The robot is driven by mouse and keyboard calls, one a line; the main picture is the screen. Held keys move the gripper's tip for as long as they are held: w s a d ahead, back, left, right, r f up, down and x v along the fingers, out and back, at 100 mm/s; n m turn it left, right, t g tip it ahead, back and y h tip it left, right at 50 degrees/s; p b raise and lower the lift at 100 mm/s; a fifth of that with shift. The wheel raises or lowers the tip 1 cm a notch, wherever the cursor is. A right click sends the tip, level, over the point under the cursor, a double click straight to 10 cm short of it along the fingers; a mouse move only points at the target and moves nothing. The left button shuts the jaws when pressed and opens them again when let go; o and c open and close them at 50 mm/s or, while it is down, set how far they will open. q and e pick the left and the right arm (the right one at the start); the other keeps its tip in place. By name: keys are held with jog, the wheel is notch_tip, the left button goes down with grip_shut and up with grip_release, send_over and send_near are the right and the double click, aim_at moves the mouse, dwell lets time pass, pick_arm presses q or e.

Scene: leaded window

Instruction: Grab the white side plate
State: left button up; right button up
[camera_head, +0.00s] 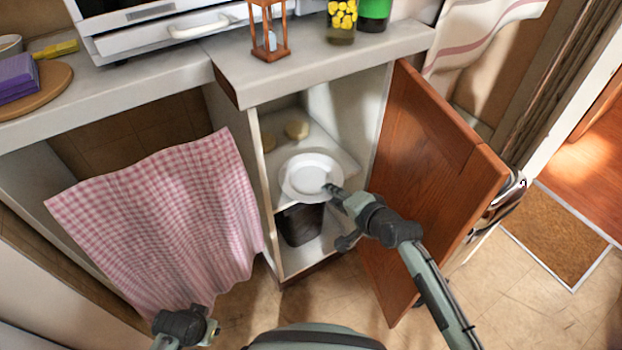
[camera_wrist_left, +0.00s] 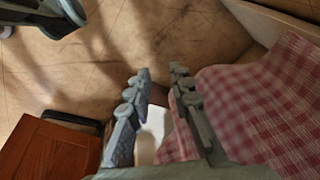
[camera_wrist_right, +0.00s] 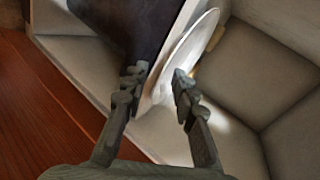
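The white side plate (camera_head: 303,179) is on the shelf inside the open cabinet, near its front edge. My right gripper (camera_head: 331,190) is at the plate's right front rim. In the right wrist view the plate (camera_wrist_right: 187,50) shows nearly edge-on, its rim running between the two fingers of the right gripper (camera_wrist_right: 158,78). These fingers stand apart, and I see no clear grip on the rim. My left gripper (camera_head: 212,330) is low at the front, far from the plate. In the left wrist view this gripper (camera_wrist_left: 161,72) has its fingers apart with nothing held between them.
The wooden cabinet door (camera_head: 430,170) stands open right of the plate. A dark container (camera_head: 301,224) is below the shelf. A pink checked cloth (camera_head: 165,215) hangs at the left. The counter (camera_head: 320,60) overhangs the cabinet and bears a wooden lantern (camera_head: 269,32).

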grip_shut()
jog(key=shift+r, duration=0.2)
